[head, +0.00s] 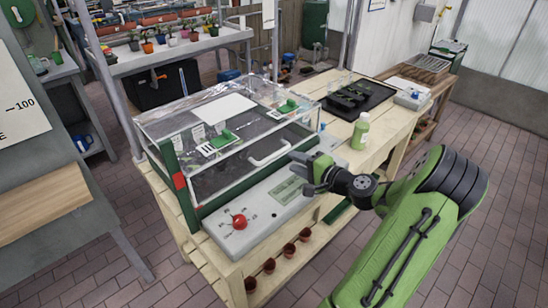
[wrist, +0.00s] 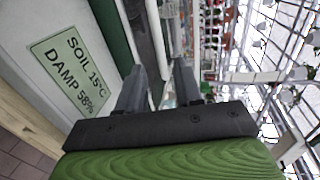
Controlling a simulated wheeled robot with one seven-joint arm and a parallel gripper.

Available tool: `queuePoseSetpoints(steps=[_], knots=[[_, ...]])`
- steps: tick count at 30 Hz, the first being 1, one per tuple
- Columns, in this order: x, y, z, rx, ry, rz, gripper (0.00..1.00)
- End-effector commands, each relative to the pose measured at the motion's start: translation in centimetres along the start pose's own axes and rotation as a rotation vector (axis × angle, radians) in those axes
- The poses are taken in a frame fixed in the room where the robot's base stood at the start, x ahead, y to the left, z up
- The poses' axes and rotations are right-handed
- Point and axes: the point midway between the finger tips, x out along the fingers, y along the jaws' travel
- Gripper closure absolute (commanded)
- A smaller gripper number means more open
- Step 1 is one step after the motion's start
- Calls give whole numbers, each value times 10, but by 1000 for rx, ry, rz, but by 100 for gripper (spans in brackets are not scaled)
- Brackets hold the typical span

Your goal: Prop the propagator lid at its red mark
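The propagator is a clear box on a wooden bench, and its transparent lid (head: 222,108) appears to lie down over the tray. A white bar handle (head: 270,153) is on the lid's front. A green post (head: 169,160) at the front left corner carries a red mark (head: 179,181). My gripper (head: 301,173) is just right of the handle, above the control panel, apart from the handle as far as I can tell. In the wrist view my gripper (wrist: 158,82) has its two dark fingers apart, with nothing clearly held between them.
The panel (head: 262,207) has a red knob (head: 239,221) and a soil display (head: 289,191), which also shows in the wrist view (wrist: 70,73). A green bottle (head: 361,132) and a black tray (head: 358,97) stand on the bench to the right. Several red pots sit below the panel.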

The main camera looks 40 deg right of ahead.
Motion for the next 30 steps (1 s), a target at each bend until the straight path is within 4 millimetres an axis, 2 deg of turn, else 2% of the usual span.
queuePoseSetpoints(steps=[1, 6, 12, 21, 28, 30], knots=[[14, 0, 2, -3, -6, -3, 65], [56, 1, 2, -2, -5, -1, 65], [84, 0, 1, -2, -1, 0, 65], [88, 0, 0, 0, 0, 2, 65], [88, 0, 0, -1, -1, 2, 100], [88, 0, 0, -1, -1, 2, 100]])
